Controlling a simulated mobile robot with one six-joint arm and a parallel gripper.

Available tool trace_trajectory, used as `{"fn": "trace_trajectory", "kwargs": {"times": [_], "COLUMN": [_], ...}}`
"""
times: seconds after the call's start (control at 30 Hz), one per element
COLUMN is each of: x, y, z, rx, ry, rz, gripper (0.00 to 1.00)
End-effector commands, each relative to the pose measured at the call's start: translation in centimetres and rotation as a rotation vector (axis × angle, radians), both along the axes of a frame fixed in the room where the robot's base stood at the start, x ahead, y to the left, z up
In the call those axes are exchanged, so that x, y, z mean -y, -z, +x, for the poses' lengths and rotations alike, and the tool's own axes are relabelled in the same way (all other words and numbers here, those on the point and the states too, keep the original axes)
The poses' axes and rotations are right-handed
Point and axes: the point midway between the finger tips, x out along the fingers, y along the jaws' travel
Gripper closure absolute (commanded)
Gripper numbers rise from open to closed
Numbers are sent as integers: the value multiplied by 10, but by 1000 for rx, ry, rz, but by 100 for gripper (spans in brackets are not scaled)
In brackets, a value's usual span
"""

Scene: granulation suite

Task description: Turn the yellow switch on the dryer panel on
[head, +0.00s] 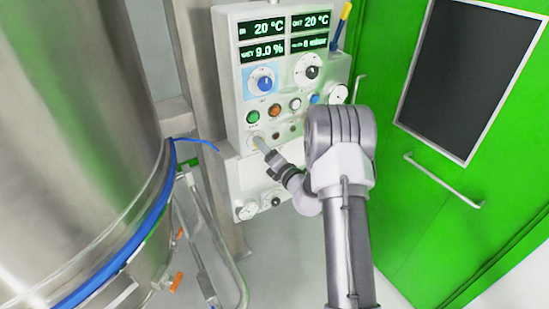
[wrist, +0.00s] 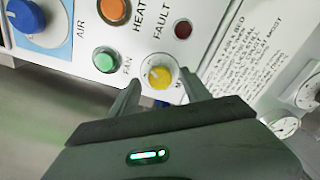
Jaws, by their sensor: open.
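The dryer panel (head: 278,84) is a pale box with lit displays, knobs and buttons, ahead of my arm. In the wrist view the yellow switch (wrist: 160,77) is a round yellow knob on a pale round base, to the right of the green FAN button (wrist: 106,60). My gripper (wrist: 160,80) is open, its two fingers on either side of the switch and pointing at the panel. I cannot tell whether they touch it. In the head view my gripper (head: 261,144) is at the panel's lower left and mostly covers the switch.
An orange button (wrist: 114,10), a dark red FAULT lamp (wrist: 183,29) and a blue AIR knob (wrist: 26,17) are close by. A large steel vessel (head: 75,130) stands at left with a blue hose (head: 195,141). A green door (head: 450,140) is at right.

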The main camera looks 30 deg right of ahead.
Motion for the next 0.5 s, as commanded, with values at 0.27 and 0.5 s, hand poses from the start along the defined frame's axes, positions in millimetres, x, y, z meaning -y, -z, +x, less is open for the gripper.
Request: {"fn": "trace_trajectory", "kwargs": {"times": [0.27,0.5], "x": [5,6], "y": [-1,0], "z": [-88,-148], "rx": [-3,-2], "ry": [7,5], "rz": [4,3], "gripper": [44,44]}}
